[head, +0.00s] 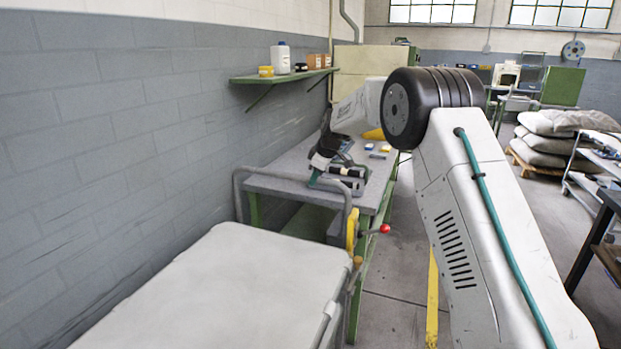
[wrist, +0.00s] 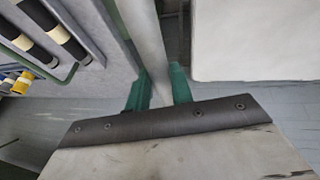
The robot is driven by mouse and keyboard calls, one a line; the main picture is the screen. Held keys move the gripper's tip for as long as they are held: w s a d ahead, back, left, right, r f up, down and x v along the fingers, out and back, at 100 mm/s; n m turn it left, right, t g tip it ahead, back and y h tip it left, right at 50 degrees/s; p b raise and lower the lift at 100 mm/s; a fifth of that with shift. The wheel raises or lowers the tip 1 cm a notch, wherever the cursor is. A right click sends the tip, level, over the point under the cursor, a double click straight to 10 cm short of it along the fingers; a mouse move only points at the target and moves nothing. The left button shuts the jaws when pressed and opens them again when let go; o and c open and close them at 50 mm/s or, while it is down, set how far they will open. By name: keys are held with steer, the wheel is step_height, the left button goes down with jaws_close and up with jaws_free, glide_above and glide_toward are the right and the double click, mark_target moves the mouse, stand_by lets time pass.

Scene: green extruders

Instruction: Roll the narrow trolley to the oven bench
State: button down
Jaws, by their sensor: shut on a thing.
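The trolley (head: 225,290) has a pale, flat top and stands at the lower left in the head view, close to the wall. Its grey tubular handle (head: 270,184) rises at its far end. My gripper (head: 318,180) is at the handle's crossbar. In the wrist view the green fingers of my gripper (wrist: 160,90) are on either side of the pale handle bar (wrist: 147,40), shut on it. The trolley top also shows there at the right (wrist: 250,40). I cannot tell for sure which bench is the oven bench.
A grey-topped bench (head: 285,158) with green legs stands just beyond the trolley along the wall, with rollers on it. A red-knobbed lever (head: 384,229) sticks out at its side. A shelf (head: 285,76) hangs above. Sacks (head: 550,145) lie on a pallet at right. The aisle floor is open.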

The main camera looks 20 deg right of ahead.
steer(key=shift+w+d+r, duration=0.15)
steer(key=shift+w+d, duration=0.95)
steer(key=shift+d, duration=0.1)
steer(key=c, duration=1.6)
jaws_free()
steer(key=o, duration=0.4)
steer(key=shift+d, duration=0.3)
steer(key=shift+c, duration=0.2)
steer(key=v, duration=0.5)
steer(key=a+v, duration=0.1)
steer(key=v, duration=0.1)
steer(key=shift+s+d+r, duration=0.1)
steer(key=shift+s+r, duration=0.1)
steer(key=shift+r, duration=0.1)
